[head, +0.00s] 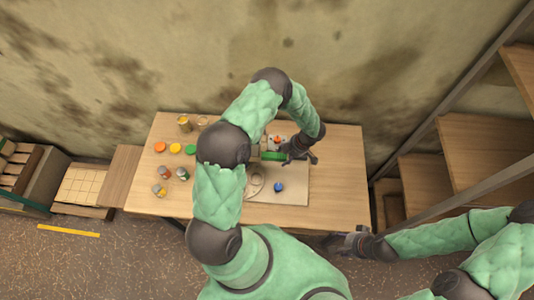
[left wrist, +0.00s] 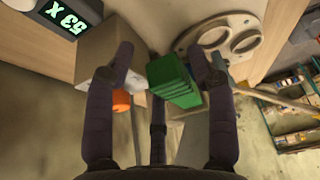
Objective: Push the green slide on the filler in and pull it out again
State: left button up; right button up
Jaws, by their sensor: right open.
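The green slide (head: 272,155) is a bright green block at the middle of the table. In the left wrist view the green slide (left wrist: 172,82) lies between the spread fingers of my left gripper (left wrist: 163,62), close to the right-hand finger, with a gap to the other finger. In the head view my left gripper (head: 298,150) is at the slide's right end. The filler's pale body (left wrist: 100,50) is beside the slide; in the head view my left arm hides much of it. My right gripper (head: 350,243) is open and empty off the table's front right edge.
A board (head: 295,190) on the table (head: 340,185) bears a grey ringed plate (left wrist: 225,35) and a blue knob (head: 278,187). A display (left wrist: 68,18) glows green. Coloured lids (head: 175,148) and jars (head: 166,172) stand at left. Wooden shelves (head: 475,140) rise at right.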

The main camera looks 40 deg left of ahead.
pick_arm(q)
jog(key=shift+s+d+r+p, duration=0.15)
jog(key=shift+r+p, duration=0.15)
jog(key=shift+r, duration=0.15)
jog(key=shift+d+r+p, duration=0.15)
jog(key=shift+r+p, duration=0.1)
jog(key=shift+r, duration=0.15)
jog(key=p+v, duration=0.2)
jog(key=v, duration=0.1)
jog(key=shift+d+r, duration=0.15)
jog(key=shift+r, duration=0.1)
jog(key=shift+r+p, duration=0.2)
jog(key=shift+p, duration=0.15)
notch_tip(320, 180, up, 6)
jog(key=p, duration=0.5)
jog(key=shift+f, duration=0.15)
jog(key=shift+f, duration=0.1)
